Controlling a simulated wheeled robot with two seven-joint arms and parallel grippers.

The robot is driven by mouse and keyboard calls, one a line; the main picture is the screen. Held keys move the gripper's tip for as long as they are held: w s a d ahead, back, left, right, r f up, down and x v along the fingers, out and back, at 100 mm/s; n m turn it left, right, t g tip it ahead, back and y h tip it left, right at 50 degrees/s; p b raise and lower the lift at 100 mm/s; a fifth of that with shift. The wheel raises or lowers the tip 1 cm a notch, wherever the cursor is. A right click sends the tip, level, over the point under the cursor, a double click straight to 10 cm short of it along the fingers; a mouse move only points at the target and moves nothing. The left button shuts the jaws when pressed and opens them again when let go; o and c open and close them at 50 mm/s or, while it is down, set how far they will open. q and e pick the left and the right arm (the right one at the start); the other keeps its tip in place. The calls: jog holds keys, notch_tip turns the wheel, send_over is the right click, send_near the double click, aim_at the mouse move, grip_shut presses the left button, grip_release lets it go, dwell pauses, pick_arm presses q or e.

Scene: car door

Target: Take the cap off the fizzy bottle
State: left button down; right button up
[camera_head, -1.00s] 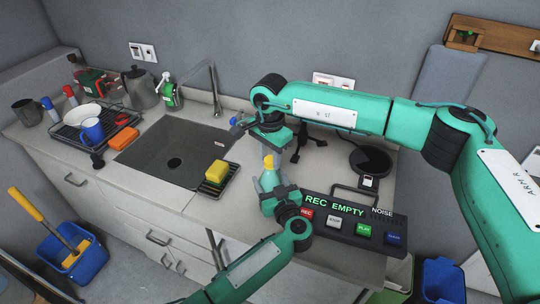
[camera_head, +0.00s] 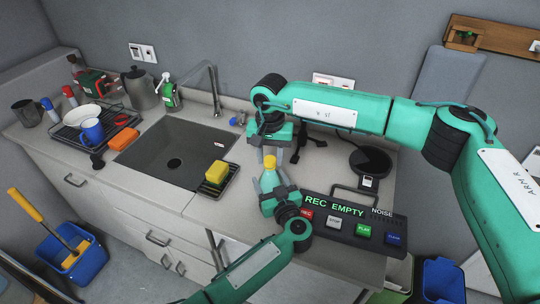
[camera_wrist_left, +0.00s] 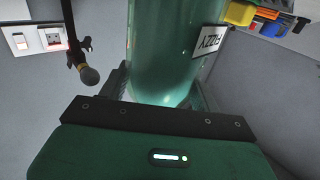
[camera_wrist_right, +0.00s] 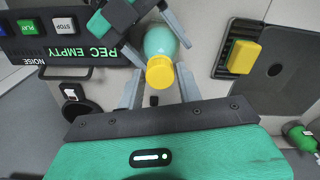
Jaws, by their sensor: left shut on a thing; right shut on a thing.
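The fizzy bottle (camera_head: 269,182) is green and stands upright at the counter's front; its label shows in the left wrist view (camera_wrist_left: 208,40). My left gripper (camera_head: 279,197) is shut around the bottle's body from the front. The yellow cap (camera_head: 269,161) is on top of the bottle. My right gripper (camera_head: 269,157) points down from above, with one finger on each side of the cap, shut on it. In the right wrist view the cap (camera_wrist_right: 160,72) shows between the two fingers, with the bottle (camera_wrist_right: 160,40) beyond it.
A recorder panel (camera_head: 350,219) with several buttons lies right of the bottle. A yellow sponge (camera_head: 216,172) sits on a small black rack to the left, beside the sink (camera_head: 150,160). A black round-based stand (camera_head: 371,160) is behind to the right.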

aim_at(270, 159)
jog(key=shift+r, duration=0.15)
jog(key=shift+r, duration=0.95)
jog(key=shift+r, duration=0.1)
jog(key=shift+r, duration=1.9)
pick_arm(q)
jog(key=shift+c, duration=1.2)
grip_release()
